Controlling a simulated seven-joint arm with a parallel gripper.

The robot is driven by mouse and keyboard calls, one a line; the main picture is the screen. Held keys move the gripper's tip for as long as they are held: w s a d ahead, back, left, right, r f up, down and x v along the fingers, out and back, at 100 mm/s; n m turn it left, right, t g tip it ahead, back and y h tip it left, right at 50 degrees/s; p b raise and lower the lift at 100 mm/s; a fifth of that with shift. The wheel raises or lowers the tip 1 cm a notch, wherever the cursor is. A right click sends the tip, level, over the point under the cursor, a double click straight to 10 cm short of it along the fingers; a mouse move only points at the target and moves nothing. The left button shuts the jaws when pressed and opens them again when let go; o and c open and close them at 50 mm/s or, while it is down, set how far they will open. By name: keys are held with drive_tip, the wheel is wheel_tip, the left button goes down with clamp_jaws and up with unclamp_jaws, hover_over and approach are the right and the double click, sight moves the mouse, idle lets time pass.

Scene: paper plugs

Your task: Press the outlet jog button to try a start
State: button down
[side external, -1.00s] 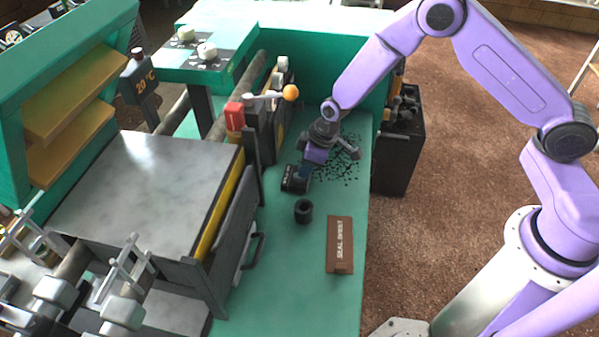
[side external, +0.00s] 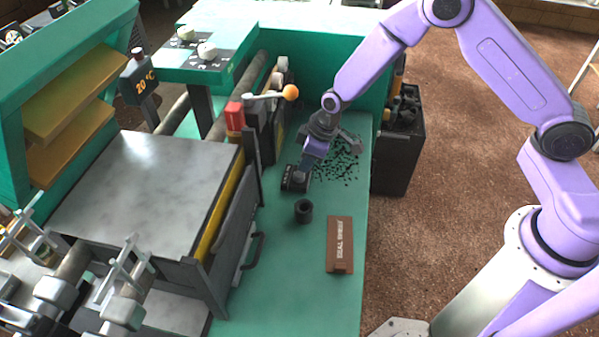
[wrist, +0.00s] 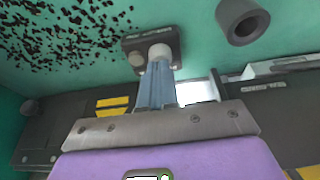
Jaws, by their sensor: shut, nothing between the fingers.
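A small dark button box (side external: 292,180) sits on the green bench top. In the wrist view the box (wrist: 173,40) carries a pale round button (wrist: 160,50) and a smaller, duller knob (wrist: 135,58) beside it. My gripper (side external: 302,180) is shut and empty, reaching down to the box. In the wrist view its closed fingertips (wrist: 158,66) appear right at the pale button and overlap its edge. I cannot tell whether they touch or press it. Any lettering on the box is too small to read.
A black hollow cylinder (side external: 304,211) stands close to the box. A brown lettered block (side external: 340,243) lies nearer the front. Dark scraps (side external: 342,165) are scattered behind. An orange-knobbed lever (side external: 290,92) and a red block (side external: 235,117) stand at the back left.

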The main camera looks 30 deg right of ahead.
drive_tip(key=shift+r, duration=1.5)
drive_tip(key=shift+r, duration=0.1)
